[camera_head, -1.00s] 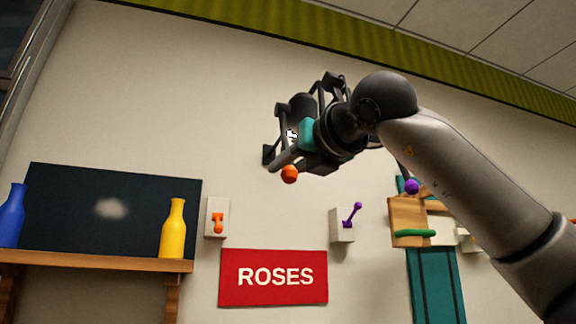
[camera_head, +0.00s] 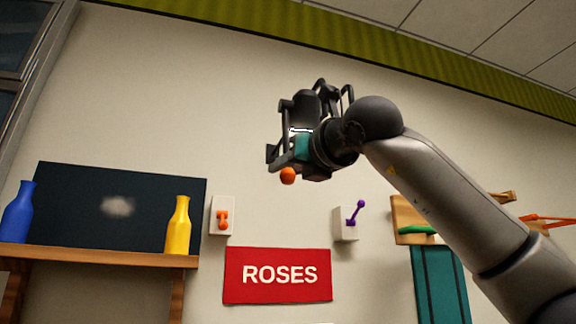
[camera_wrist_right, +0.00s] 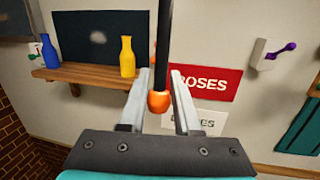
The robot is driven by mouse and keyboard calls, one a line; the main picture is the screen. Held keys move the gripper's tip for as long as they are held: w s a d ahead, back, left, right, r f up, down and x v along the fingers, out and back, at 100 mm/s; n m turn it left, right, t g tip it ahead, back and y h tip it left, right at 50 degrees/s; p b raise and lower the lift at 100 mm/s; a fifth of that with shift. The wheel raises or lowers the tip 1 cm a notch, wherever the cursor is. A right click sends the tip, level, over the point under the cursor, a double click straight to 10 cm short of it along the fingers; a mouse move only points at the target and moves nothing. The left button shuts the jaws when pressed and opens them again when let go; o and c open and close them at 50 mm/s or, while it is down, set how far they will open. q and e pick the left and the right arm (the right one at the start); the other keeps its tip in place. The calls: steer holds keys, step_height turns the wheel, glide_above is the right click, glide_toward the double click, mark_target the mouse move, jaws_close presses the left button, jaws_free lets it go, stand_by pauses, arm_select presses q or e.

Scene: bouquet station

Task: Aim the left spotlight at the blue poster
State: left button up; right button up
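My right gripper (camera_head: 290,148) is up against the wall beside a dark fixture (camera_head: 304,103), which looks like the left spotlight. Gripper and fixture overlap, so their edges are hard to separate. An orange knob (camera_head: 288,176) hangs below. In the right wrist view the orange knob (camera_wrist_right: 158,102) ends a black rod (camera_wrist_right: 163,45), which lies between my two grey fingers (camera_wrist_right: 160,105). The fingers are close to the knob, but I cannot tell whether they grip it. No blue poster shows in these views. My left gripper is out of view.
A red ROSES poster (camera_head: 277,275) hangs below. A wooden shelf (camera_head: 100,257) carries a blue bottle (camera_head: 18,212) and a yellow bottle (camera_head: 177,225) before a dark board (camera_head: 105,190). Wall boxes have an orange lever (camera_head: 222,220) and a purple lever (camera_head: 356,213).

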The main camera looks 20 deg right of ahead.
steer(key=shift+o, duration=1.1)
steer(key=shift+w, duration=0.1)
steer(key=b+v, duration=0.6)
steer(key=v, duration=0.9)
steer(key=shift+s, duration=0.25)
